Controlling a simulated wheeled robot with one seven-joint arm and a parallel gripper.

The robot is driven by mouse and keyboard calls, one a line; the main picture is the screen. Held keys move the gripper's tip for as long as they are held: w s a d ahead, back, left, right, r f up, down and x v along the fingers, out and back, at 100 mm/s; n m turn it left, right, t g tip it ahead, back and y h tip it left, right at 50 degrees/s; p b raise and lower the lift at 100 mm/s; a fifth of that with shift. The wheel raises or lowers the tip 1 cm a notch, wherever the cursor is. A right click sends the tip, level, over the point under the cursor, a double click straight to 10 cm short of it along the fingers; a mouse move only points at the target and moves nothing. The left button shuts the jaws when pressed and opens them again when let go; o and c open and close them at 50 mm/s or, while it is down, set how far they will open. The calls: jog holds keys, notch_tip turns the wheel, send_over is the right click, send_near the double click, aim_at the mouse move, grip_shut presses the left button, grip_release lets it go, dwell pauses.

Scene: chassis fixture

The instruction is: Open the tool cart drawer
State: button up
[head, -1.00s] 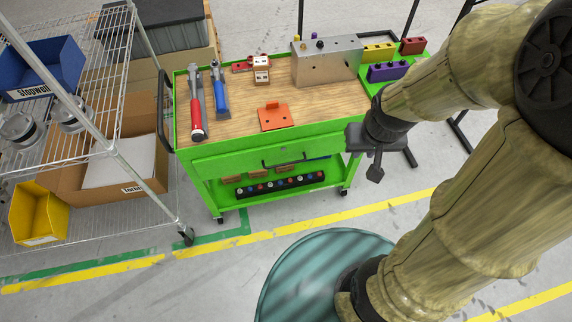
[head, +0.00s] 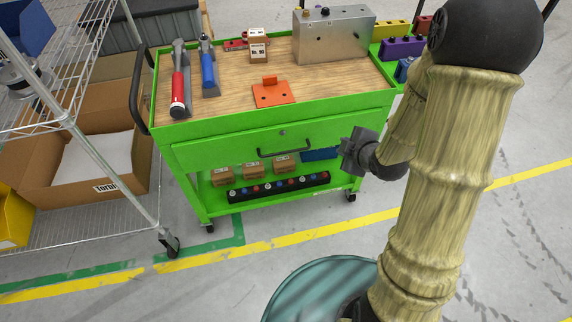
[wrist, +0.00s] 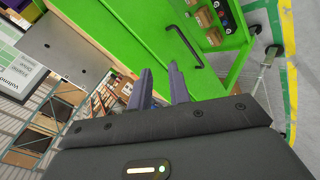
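The green tool cart (head: 180,133) stands ahead with a wooden top. Its drawer (head: 225,150) looks shut, with a black bar handle (head: 284,151) on the front. My gripper (head: 350,152) is to the right of the handle and apart from it, in front of the cart. In the wrist view, the two fingers (wrist: 159,88) are spread with a gap between them and nothing held. The handle (wrist: 184,47) shows beyond the fingertips there, beside the green drawer front (wrist: 140,25).
On the cart top lie a red-handled tool (head: 179,85), a blue-handled tool (head: 209,70), an orange bracket (head: 272,92) and a metal box (head: 333,38). A wire shelf (head: 85,150) stands at left. The lower shelf holds small boxes (head: 253,168) and a black strip (head: 280,187).

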aim_at(286, 152)
jog(key=a+f+n+t+y+b, duration=0.1)
jog(key=a+f+n+y+b, duration=0.1)
jog(key=f+b, duration=0.6)
jog(key=a+f+n+t+y+b, duration=0.2)
jog(key=a+f+n+y+b, duration=0.1)
jog(key=f+n+b, duration=0.4)
notch_tip(286, 152, down, 2)
jog(key=shift+a+f+y+b, duration=0.15)
jog(key=shift+y+b, duration=0.25)
jog(key=shift+y, duration=0.4)
jog(key=shift+w, duration=0.1)
jog(key=shift+a, duration=0.1)
jog(key=b+x, duration=0.5)
jog(key=x, duration=1.2)
jog(key=shift+w, duration=0.2)
